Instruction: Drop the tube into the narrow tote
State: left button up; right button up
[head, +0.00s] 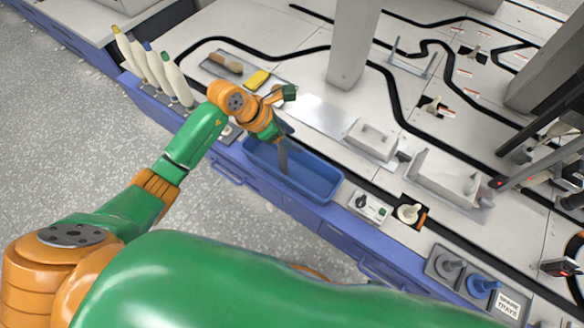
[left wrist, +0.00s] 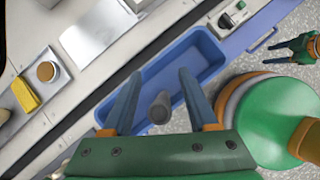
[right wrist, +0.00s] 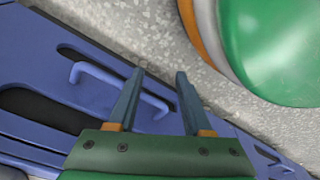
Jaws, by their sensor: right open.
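The narrow blue tote (head: 322,187) lies along the front edge of the bench in the head view, and its floor and walls show in the left wrist view (left wrist: 204,50). My left gripper (head: 282,158) points down over the tote's left part. In the left wrist view the fingers (left wrist: 158,72) are spread. The grey tube (left wrist: 160,107) shows nearly end-on between them, with a gap on both sides. I cannot tell whether it touches the tote. My right gripper (right wrist: 154,75) is open and empty beside the blue bench front.
Several pale cones (head: 155,70) stand at the bench's left end. A yellow block (head: 257,79) lies behind the tote. A small switch box (head: 369,206) sits right of the tote. A grey column (head: 354,45) rises behind. A blue handle (right wrist: 95,72) is near my right gripper.

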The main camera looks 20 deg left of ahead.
pick_arm(q)
jog(key=p+v, duration=0.2)
jog(key=v, duration=0.5)
pick_arm(e)
jog(key=shift+s+d+r, duration=0.1)
jog(key=shift+s+d, duration=0.7)
jog(key=shift+s, duration=0.1)
